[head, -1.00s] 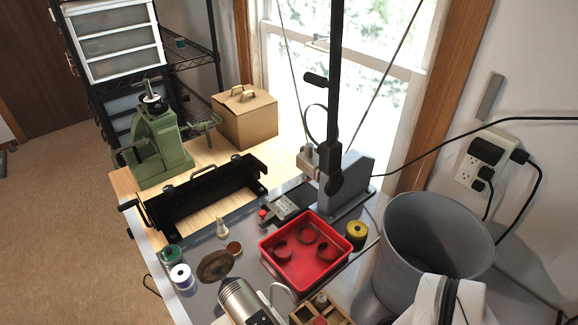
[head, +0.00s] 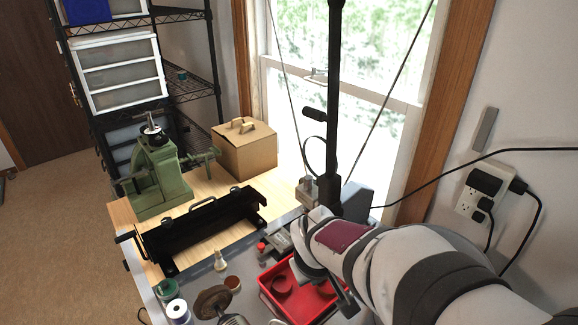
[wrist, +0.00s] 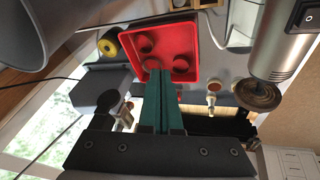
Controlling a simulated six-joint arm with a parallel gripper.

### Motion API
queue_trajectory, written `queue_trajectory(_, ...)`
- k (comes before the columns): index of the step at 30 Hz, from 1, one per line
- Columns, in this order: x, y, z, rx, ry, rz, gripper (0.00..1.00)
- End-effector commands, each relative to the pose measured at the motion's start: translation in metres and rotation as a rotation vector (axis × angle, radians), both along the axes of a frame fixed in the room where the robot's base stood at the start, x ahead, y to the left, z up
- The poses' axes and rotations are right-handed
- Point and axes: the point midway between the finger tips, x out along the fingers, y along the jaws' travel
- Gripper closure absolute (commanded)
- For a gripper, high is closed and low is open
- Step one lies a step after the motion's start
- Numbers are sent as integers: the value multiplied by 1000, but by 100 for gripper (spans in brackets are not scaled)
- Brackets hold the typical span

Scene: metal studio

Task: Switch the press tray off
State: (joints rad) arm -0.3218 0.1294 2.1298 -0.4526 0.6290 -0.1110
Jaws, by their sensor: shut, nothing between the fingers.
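The red tray (head: 268,283) holds three red rings and sits in front of the grey-based press (head: 357,200). My arm hides much of both in the head view. A small red knob (head: 262,246) shows beside a flat metal plate left of the press. In the wrist view my gripper (wrist: 161,72) has its teal fingers together and empty. Their tips show against the near edge of the red tray (wrist: 187,32); whether they touch it I cannot tell. The head view does not show the fingertips clearly. I cannot make out an on/off switch on the tray or press.
A silver motor tool (wrist: 283,45) with a dark rocker switch (wrist: 306,15) and brown wheel stands beside the tray. A grey bin (wrist: 25,30) is at upper left there. A black bending brake (head: 200,232), green vise (head: 158,180) and spools (head: 178,310) are on the bench.

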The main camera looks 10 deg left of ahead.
Motion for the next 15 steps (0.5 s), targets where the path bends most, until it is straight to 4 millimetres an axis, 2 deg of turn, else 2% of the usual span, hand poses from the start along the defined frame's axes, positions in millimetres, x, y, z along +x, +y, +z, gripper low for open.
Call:
queue_trajectory(1,23,27,-14,-26,-36,129,100)
queue_trajectory(3,51,65,-29,-51,-103,306,100)
queue_trajectory(7,75,120,-52,-70,-184,534,100)
queue_trajectory(10,81,142,-61,-73,-216,618,100)
queue_trajectory(15,83,149,-64,-74,-227,647,100)
